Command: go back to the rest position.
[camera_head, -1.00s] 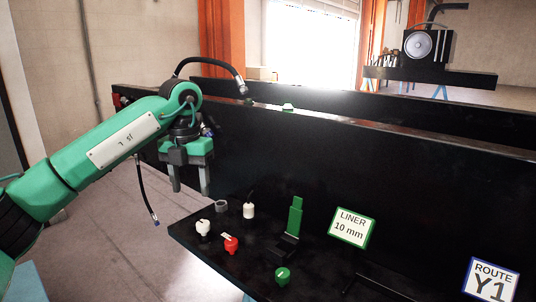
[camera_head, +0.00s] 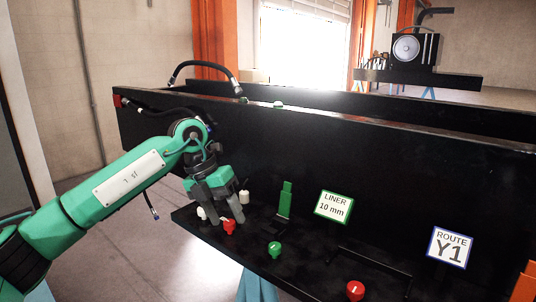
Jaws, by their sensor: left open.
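My left gripper (camera_head: 225,219) is open, its fingers pointing down over the left end of the black shelf. A red fitting (camera_head: 229,227) shows by the fingertips; I cannot tell whether they touch it. A white fitting (camera_head: 202,213) is just left of the fingers, and another white one (camera_head: 243,198) is just behind them on the right. My green left arm (camera_head: 135,180) reaches in from the lower left. The grey ring seen earlier is hidden behind the gripper. My right gripper is not in view.
A black wall (camera_head: 400,165) rises behind the shelf. A green stand (camera_head: 285,200), a green fitting (camera_head: 275,249), a red knob (camera_head: 355,290), a LINER 10 mm sign (camera_head: 333,207) and a ROUTE Y1 sign (camera_head: 450,248) are to the right. A black hose (camera_head: 205,65) arches over the wall.

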